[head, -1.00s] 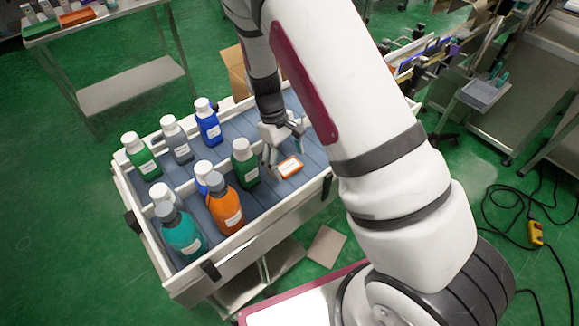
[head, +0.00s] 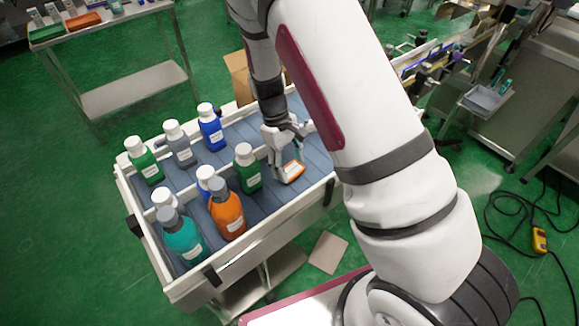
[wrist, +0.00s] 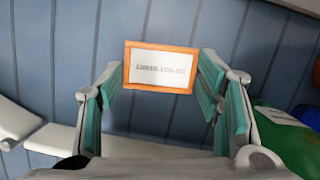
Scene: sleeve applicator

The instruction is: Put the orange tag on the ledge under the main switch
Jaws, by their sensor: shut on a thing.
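The orange tag (head: 293,171) is a small flat rectangle with an orange rim and a white printed face. My gripper (head: 285,165) is shut on it inside the cart, near the cart's right wall. In the wrist view the tag (wrist: 160,67) sits between the teal pads of my gripper (wrist: 160,75), its short edges at the fingertips. Whether it still touches the cart floor I cannot tell. I cannot make out the main switch or its ledge in these views.
The white-walled cart (head: 262,238) holds several bottles. A green bottle (head: 247,170) stands close left of my gripper; an orange bottle (head: 228,212) is nearer. A steel table (head: 135,90) stands at the back left. A cable with a yellow box (head: 539,240) lies on the floor at right.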

